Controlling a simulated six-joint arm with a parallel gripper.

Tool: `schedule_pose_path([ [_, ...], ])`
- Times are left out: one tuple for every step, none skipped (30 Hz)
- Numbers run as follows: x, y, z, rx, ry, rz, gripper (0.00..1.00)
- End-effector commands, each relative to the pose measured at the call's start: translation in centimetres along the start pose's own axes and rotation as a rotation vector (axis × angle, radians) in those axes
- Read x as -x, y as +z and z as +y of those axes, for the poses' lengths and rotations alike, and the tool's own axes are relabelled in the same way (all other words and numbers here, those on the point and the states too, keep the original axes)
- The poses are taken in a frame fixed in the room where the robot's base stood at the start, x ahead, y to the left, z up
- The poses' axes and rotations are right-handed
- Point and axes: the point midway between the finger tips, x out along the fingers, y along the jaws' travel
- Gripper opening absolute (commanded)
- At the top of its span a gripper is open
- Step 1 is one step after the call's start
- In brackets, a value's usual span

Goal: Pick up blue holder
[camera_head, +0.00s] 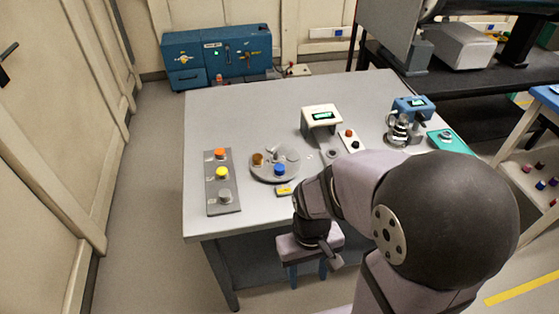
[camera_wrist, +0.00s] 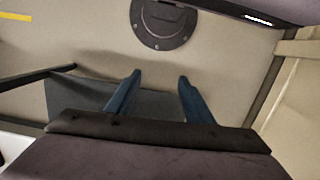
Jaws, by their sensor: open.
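The blue holder (camera_head: 280,170) is a small round piece on the front of a grey round plate (camera_head: 262,175) on the table, in the head view. An orange-brown holder (camera_head: 257,159) and a grey piece sit on the same plate. My gripper (camera_head: 308,276) is in front of the table's near edge, below and to the right of the blue holder in the picture and apart from it. In the wrist view its two blue fingers (camera_wrist: 158,84) are spread with nothing between them. The blue holder does not show in the wrist view.
A grey strip (camera_head: 211,205) with orange, yellow and grey pieces lies left of the plate. A small yellow item (camera_head: 284,190) lies before it. A white display device (camera_head: 320,117) and a blue one (camera_head: 411,106) stand behind right. The table's left rear is clear.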

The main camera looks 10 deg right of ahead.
Motion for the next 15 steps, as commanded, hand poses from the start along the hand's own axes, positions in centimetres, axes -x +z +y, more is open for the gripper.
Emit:
schedule_pose_path([
  [2.0,0.3,-0.3,0.017,0.002,-0.045,0.47],
  [2.4,0.0,-0.5,0.026,0.004,-0.06,0.47],
  [3.0,-0.9,-0.7,0.04,0.008,-0.073,0.47],
  [3.5,-1.7,-0.8,0.052,0.013,-0.077,0.47],
  [3.9,-2.8,-1.0,0.066,0.019,-0.078,0.47],
  [4.5,-4.4,-1.1,0.086,0.029,-0.075,0.47],
  [4.9,-5.8,-1.2,0.102,0.037,-0.068,0.47],
  [5.3,-7.2,-1.3,0.122,0.046,-0.06,0.47],
  [5.7,-9.2,-1.3,0.172,0.059,-0.046,0.47],
  [6.0,-10.8,-1.4,0.222,0.068,-0.033,0.47],
  [6.3,-12.3,-1.4,0.282,0.079,-0.02,0.47],
  [6.7,-14.5,-1.4,0.378,0.095,0.001,0.47],
  [7.0,-16.1,-1.4,0.459,0.11,0.017,0.47],
  [7.3,-17.7,-1.3,0.543,0.125,0.034,0.47],
  [7.7,-19.5,-1.2,0.648,0.147,0.053,0.47],
])
